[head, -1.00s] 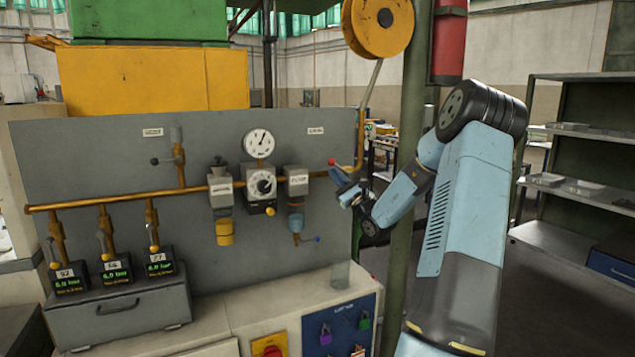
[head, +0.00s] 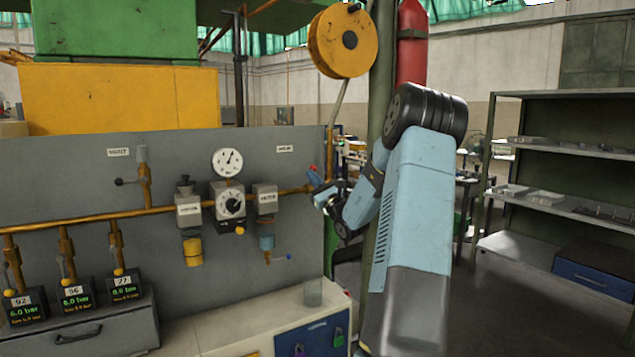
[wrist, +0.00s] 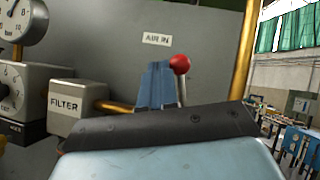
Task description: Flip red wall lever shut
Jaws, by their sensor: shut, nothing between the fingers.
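The red knob of the wall lever (head: 313,168) shows at the right end of the brass pipe on the grey panel. In the wrist view the red knob (wrist: 181,64) stands on a thin metal stem, just right of my fingers. My gripper (head: 318,180) is at the lever, and its blue fingers (wrist: 159,82) are together with nothing between them. The fingers look beside or against the stem; I cannot tell whether they touch. The lever's pivot and lower stem are hidden behind my gripper.
The brass pipe (head: 100,217) runs along the panel (head: 80,165) with a filter block (head: 265,198) and a round gauge (head: 228,162) left of my gripper. A green post (head: 381,60) stands close behind my arm. Shelves (head: 560,150) are at the right, with open floor before them.

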